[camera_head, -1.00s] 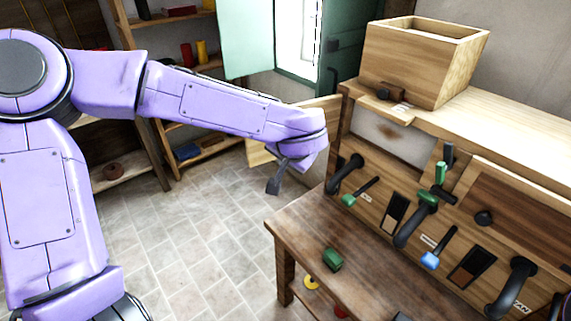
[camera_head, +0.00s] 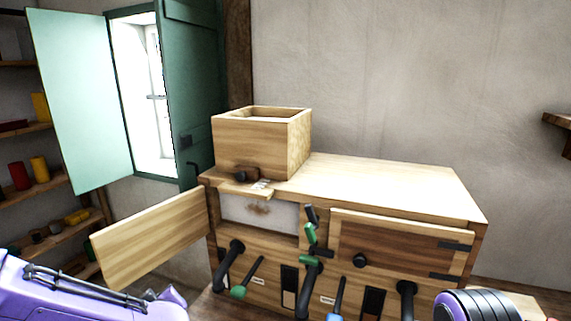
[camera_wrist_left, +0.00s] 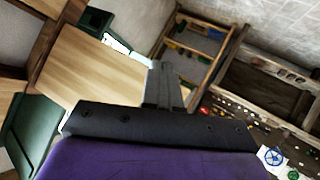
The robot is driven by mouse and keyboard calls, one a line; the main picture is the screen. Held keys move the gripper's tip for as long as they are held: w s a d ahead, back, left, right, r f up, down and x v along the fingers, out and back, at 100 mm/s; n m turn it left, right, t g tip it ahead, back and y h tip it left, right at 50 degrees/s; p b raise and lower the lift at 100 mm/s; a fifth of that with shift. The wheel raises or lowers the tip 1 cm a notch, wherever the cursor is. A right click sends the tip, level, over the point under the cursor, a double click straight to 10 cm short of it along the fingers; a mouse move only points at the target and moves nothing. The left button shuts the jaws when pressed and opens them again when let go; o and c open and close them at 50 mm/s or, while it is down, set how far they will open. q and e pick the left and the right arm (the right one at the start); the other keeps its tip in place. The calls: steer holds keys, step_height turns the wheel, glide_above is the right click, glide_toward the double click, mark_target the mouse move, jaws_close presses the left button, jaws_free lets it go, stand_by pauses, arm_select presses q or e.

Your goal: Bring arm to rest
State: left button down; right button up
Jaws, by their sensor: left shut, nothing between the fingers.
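My left arm, purple, crosses the bottom left corner of the head view, below the open wooden door; its gripper cannot be made out there. In the left wrist view my left gripper (camera_wrist_left: 165,88) shows its dark fingers closed together with nothing between them. It points toward the room, with a pale wooden panel to its left in that picture. A purple and black rounded part of me shows at the bottom right of the head view; my right gripper is not in view.
The wooden cabinet (camera_head: 400,190) bears an open-topped hopper box (camera_head: 240,150). Its left door (camera_head: 150,238) stands open, its right door (camera_head: 400,240) is shut. Levers and black handles project from its front. A green-shuttered window (camera_head: 190,90) and shelves (camera_head: 30,130) stand left.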

arm_select(q)
steer(key=s+f+h+b, duration=0.1)
steer(key=s+f, duration=0.2)
steer(key=f, duration=0.6)
steer(key=s+f+h+b, duration=0.1)
steer(key=s+f+b, duration=0.1)
steer(key=f, duration=0.6)
steer(key=s+a+f+m+g+b, duration=0.2)
steer(key=s+f+m+g+b, duration=0.2)
steer(key=s+f, duration=1.9)
steer(key=s+g+b, duration=0.1)
steer(key=s+g, duration=0.1)
steer(key=shift+m+g+h+b, duration=0.3)
steer(key=shift+h+b, duration=0.1)
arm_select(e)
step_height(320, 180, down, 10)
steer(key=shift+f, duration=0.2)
